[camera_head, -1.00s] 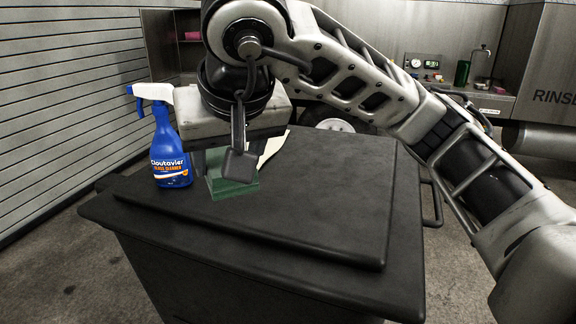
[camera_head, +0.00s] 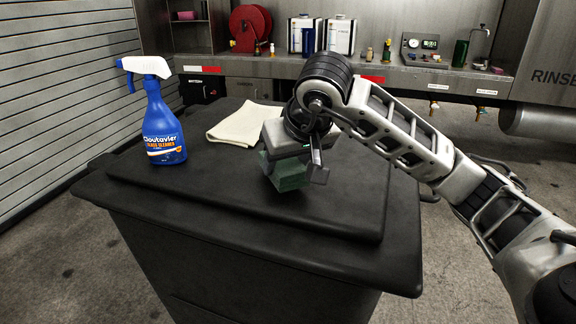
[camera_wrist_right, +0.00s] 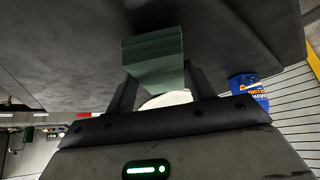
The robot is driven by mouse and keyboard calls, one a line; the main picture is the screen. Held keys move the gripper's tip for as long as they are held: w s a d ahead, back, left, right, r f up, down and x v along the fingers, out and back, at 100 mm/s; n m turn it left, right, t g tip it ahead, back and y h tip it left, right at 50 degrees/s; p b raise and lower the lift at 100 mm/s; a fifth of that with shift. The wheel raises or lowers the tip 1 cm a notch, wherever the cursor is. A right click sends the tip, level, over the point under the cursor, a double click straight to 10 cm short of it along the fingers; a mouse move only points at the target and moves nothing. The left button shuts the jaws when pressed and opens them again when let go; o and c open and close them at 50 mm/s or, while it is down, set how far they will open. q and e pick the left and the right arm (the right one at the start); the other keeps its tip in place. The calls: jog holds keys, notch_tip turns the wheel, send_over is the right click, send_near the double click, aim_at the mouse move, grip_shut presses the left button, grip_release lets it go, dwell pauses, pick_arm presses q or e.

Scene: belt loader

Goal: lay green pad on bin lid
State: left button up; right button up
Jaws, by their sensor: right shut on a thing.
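The green pad (camera_head: 286,174) is held below my right gripper (camera_head: 292,168), over the middle of the dark bin lid (camera_head: 180,190). The pad is tilted; I cannot tell whether its lower edge touches the lid. In the right wrist view the green pad (camera_wrist_right: 153,62) sits between the two dark fingers of the gripper (camera_wrist_right: 160,84), which is shut on it. The lid (camera_wrist_right: 70,60) fills the background there. Part of the pad is hidden by a finger in the head view. My left gripper is not in view.
A blue spray bottle (camera_head: 160,120) stands upright on the lid at the left. A folded cream cloth (camera_head: 243,122) lies near the back edge. The front and right of the lid are clear. A metal counter (camera_head: 350,68) with containers stands behind.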

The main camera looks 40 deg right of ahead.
jog(key=shift+f, duration=0.55)
jog(key=shift+f, duration=0.1)
jog(key=o, duration=1)
jog(key=shift+f, duration=0.1)
jog(key=shift+c, duration=0.2)
jog(key=shift+s+r, duration=0.15)
jog(key=shift+r, duration=0.4)
jog(key=v, duration=1.1)
jog(key=shift+s+p, duration=0.2)
jog(key=shift+p, duration=0.25)
